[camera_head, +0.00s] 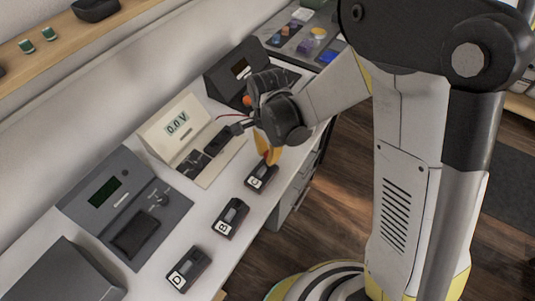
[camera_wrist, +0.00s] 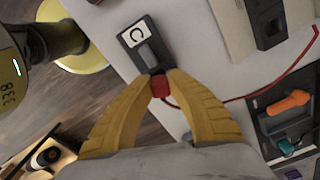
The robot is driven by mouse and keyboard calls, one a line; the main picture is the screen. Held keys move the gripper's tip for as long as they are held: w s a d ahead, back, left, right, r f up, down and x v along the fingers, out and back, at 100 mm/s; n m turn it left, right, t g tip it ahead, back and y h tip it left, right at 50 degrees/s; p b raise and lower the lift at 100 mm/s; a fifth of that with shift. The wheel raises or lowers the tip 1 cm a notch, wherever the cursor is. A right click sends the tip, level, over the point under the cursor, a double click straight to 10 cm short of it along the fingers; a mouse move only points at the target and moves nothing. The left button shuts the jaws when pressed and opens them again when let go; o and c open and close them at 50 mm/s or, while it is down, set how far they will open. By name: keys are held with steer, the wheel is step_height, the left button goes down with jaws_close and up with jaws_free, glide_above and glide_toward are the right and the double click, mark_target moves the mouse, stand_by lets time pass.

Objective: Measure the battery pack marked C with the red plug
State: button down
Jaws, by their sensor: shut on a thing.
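The battery pack marked C (camera_wrist: 146,52) lies on the white bench. In the head view it is the dark pack (camera_head: 262,178) just below my gripper. My gripper (camera_wrist: 160,84) has its yellow fingers shut on the red plug (camera_wrist: 160,88). The plug is at the end of pack C away from its label; whether it is seated in the pack or only against it I cannot tell. A red cable (camera_wrist: 225,103) runs from the plug. In the head view my gripper (camera_head: 267,158) hides most of the plug. The beige meter (camera_head: 177,124) reads 0.0 V.
Two more labelled packs lie nearer on the bench, one in the middle (camera_head: 231,217) and one at the front (camera_head: 188,269). A grey device (camera_head: 125,205) stands left of them. A dark case with an orange-handled thing (camera_wrist: 288,102) is close to my gripper's right. The bench edge is near pack C.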

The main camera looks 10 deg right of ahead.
steer(key=shift+f+b, duration=1)
steer(key=shift+b, duration=0.1)
stand_by(1.6)
steer(key=c, duration=1)
jaws_free()
steer(key=shift+r, duration=0.15)
steer(key=shift+r+p, duration=1.05)
steer(key=shift+r, duration=0.35)
steer(key=shift+r+p, duration=2.1)
steer(key=shift+r, duration=0.9)
